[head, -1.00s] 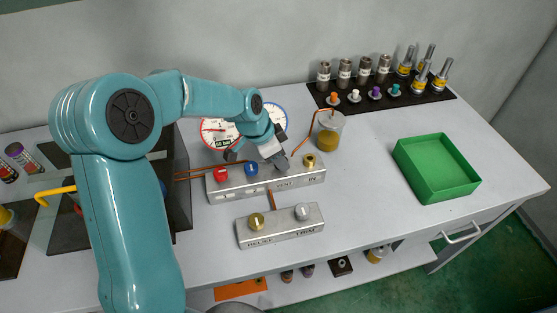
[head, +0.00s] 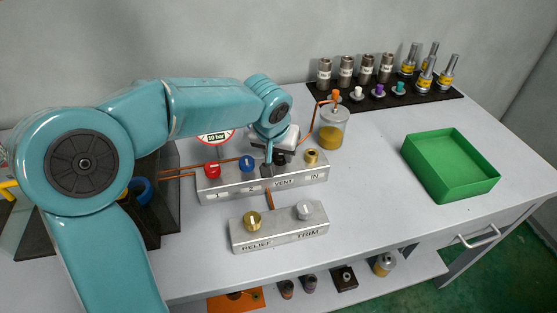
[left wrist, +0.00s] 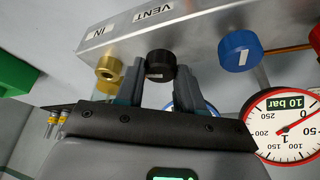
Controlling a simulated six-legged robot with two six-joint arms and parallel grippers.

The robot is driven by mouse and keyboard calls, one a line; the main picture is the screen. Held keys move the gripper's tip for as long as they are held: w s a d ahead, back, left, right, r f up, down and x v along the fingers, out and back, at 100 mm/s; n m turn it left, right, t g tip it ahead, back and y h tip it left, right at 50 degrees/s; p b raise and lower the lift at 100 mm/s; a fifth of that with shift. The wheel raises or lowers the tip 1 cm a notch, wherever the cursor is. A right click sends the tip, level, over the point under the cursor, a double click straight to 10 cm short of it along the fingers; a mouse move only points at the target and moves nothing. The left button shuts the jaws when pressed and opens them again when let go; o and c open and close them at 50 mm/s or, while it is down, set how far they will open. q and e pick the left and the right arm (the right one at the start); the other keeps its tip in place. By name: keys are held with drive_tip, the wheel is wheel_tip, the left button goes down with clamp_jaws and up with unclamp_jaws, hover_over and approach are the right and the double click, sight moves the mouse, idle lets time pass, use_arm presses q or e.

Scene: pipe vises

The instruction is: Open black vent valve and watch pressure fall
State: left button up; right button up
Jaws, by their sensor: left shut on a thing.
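The black vent knob (left wrist: 160,65) sits on the silver manifold block (left wrist: 190,30) beside the upside-down VENT label in the left wrist view. My left gripper (left wrist: 161,82) has one finger on each side of this knob and is shut on it. In the head view my left gripper (head: 279,160) reaches down to the block above VENT and largely hides the knob. The red-rimmed gauge 1 (left wrist: 292,125), marked 10 bar, shows at the right of the wrist view, its red needle pointing up and right. In the head view the arm hides most of this gauge (head: 217,137).
Red (head: 212,169), blue (head: 247,163) and brass (head: 311,157) knobs flank the vent knob. A RELIEF and TRIM block (head: 280,230) stands in front. A jar (head: 332,130) with a copper tube is behind right, and a green tray (head: 450,168) is farther right.

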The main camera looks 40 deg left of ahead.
use_arm(q)
drive_tip(key=shift+d+f+n+g+y+b, duration=0.1)
drive_tip(key=shift+n+g+y+b, duration=0.1)
drive_tip(key=shift+n+b, duration=0.3)
drive_tip(key=shift+f+n+g+y+b, duration=0.1)
drive_tip(key=shift+n+y+b, duration=0.1)
drive_tip(key=shift+n+b, duration=0.3)
use_arm(e)
drive_tip(key=shift+f, duration=1.15)
use_arm(q)
drive_tip(key=o, duration=1)
drive_tip(key=shift+o, duration=0.2)
drive_tip(key=shift+r, duration=0.1)
drive_tip(key=p+v, duration=0.2)
drive_tip(key=v, duration=1.4)
use_arm(e)
wheel_tip(320, 180, up, 2)
use_arm(q)
drive_tip(key=shift+r+p, duration=0.25)
drive_tip(key=shift+p, duration=0.05)
use_arm(e)
drive_tip(key=shift+r, duration=0.15)
